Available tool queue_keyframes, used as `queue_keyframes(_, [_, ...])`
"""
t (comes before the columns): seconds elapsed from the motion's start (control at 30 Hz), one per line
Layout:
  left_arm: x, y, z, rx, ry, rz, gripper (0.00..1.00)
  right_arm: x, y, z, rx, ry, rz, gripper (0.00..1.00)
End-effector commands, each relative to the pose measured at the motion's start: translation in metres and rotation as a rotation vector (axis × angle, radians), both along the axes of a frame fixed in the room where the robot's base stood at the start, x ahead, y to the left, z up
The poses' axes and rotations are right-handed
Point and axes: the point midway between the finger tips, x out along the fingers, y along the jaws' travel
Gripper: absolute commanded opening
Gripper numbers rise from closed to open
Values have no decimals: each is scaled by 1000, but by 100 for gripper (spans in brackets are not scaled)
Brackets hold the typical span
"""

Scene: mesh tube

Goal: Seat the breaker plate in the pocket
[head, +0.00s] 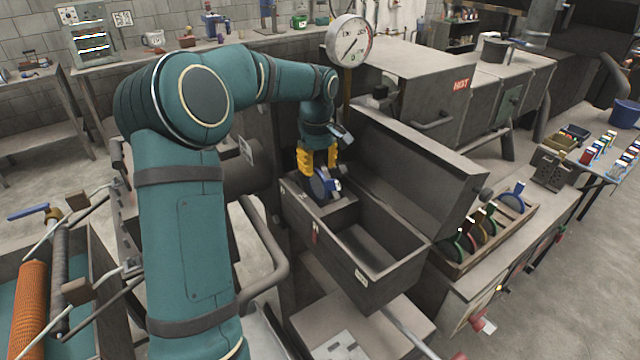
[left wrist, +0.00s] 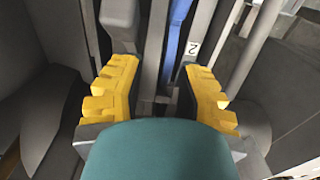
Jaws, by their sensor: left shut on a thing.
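In the left wrist view a blue strip (left wrist: 173,42) shows between the yellow fingers, beside grey metal and a small label with a 2. The pocket cannot be made out clearly; the gripper and box walls hide the disc's lower part. My right gripper is in no view.
The box's raised lid (head: 415,165) stands close behind and right of the gripper. A tray (head: 455,262) at right holds several discs with coloured handles. A round gauge (head: 349,40) stands above the box. A curved pipe rail (head: 268,270) runs left of it.

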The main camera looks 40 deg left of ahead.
Motion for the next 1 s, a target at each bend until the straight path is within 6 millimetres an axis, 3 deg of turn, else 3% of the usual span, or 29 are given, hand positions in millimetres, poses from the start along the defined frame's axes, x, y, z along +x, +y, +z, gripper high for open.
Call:
queue_keyframes(0.37, [1, -4, 6, 0, -4, -4, 0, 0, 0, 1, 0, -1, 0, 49])
queue_keyframes(0.8, [0, -4, 59, 1, -5, -2, 0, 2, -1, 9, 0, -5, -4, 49])
queue_keyframes(1.0, [-2, -10, 72, 0, -3, -5, 0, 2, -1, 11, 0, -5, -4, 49])
